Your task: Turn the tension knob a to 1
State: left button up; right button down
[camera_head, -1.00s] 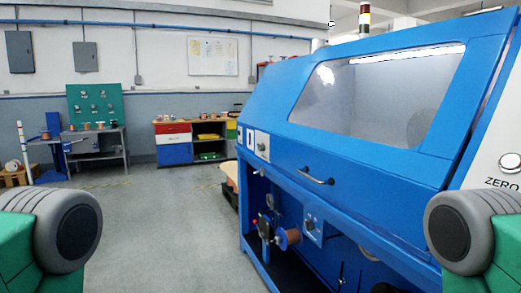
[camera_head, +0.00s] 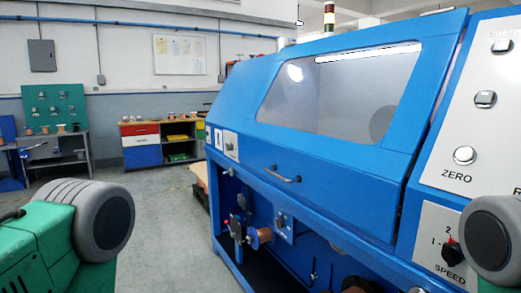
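The blue machine (camera_head: 330,190) fills the right half of the view. A black SPEED knob (camera_head: 453,253) with a red mark and the numbers 1 and 2 is at the lower right. Only green and grey parts of my arms show; neither gripper is in view.
The machine's white control panel (camera_head: 480,120) carries a ZERO button (camera_head: 464,156). A handle (camera_head: 285,175) is on the blue front. Open grey floor (camera_head: 165,220) lies left of the machine. A workbench (camera_head: 160,142) and a green board (camera_head: 55,106) stand at the back.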

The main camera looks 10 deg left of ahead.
aim_at(229, 148)
jog(key=i+j+z, duration=0.4)
jog(key=j+z, duration=0.2)
jog(key=i+j+z, duration=0.25)
jog(key=j, duration=0.25)
jog(key=k+l, duration=0.05)
jog(key=k, duration=0.05)
